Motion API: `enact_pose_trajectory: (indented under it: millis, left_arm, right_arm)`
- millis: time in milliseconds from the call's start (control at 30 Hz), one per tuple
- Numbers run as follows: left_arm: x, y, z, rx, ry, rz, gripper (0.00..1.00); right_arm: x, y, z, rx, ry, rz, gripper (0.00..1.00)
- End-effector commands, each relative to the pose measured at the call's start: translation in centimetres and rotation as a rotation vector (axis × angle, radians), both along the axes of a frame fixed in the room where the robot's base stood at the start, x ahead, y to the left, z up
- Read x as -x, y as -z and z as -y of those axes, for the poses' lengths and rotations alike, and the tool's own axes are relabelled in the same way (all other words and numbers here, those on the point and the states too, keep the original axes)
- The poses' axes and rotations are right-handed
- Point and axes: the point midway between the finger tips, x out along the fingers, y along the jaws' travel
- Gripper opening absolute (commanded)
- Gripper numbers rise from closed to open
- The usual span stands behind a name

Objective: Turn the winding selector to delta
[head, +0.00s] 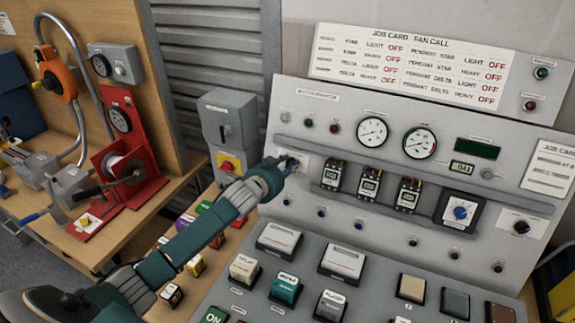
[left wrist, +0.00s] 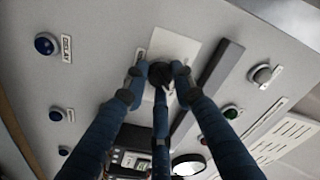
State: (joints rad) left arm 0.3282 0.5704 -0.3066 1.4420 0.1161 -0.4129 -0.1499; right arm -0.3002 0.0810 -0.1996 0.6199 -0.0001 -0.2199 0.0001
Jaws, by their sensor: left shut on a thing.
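The winding selector is a dark knob (left wrist: 161,74) on a white plate (left wrist: 184,47), in the middle of the left wrist view. My left gripper (left wrist: 160,80) has its blue fingers shut around the knob. In the head view my left gripper (head: 288,167) reaches the left part of the grey panel and covers most of the knob; the white plate (head: 301,157) shows behind it. The knob's pointer direction and the plate's lettering cannot be read. My right gripper is in neither view.
Beside the plate a dark rail (head: 360,150) runs along the panel (head: 345,103). Two dial gauges (head: 372,131), several small breakers (head: 369,182) and a blue knob (head: 460,212) sit to the right. Large push buttons (head: 286,288) fill the lower desk. A grey switch box (head: 225,125) stands left.

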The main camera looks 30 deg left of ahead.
Motion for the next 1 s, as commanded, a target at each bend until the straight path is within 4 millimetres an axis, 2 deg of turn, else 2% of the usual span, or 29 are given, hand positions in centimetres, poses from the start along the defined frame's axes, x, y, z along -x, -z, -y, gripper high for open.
enact_pose_trajectory:
  millis: [467,500,600,867,1000]
  left_arm:
    - [0.06,0.2,0.04,-0.016,0.006,-0.005,0.0]
    - [0.06,0.2,0.04,-0.016,0.006,-0.005,0.27]
    - [0.05,0.18,0.03,-0.016,0.006,-0.004,0.45]
    - [0.03,0.08,0.02,-0.015,0.006,-0.002,0.45]
    - [0.74,-0.06,0.06,-0.015,0.006,-0.002,0.45]
  right_arm:
    - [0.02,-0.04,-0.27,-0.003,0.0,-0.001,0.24]
    - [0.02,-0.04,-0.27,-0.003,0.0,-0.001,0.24]
    - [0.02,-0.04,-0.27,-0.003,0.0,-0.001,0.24]
    - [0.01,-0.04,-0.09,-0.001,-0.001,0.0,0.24]
    - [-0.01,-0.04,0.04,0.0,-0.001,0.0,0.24]
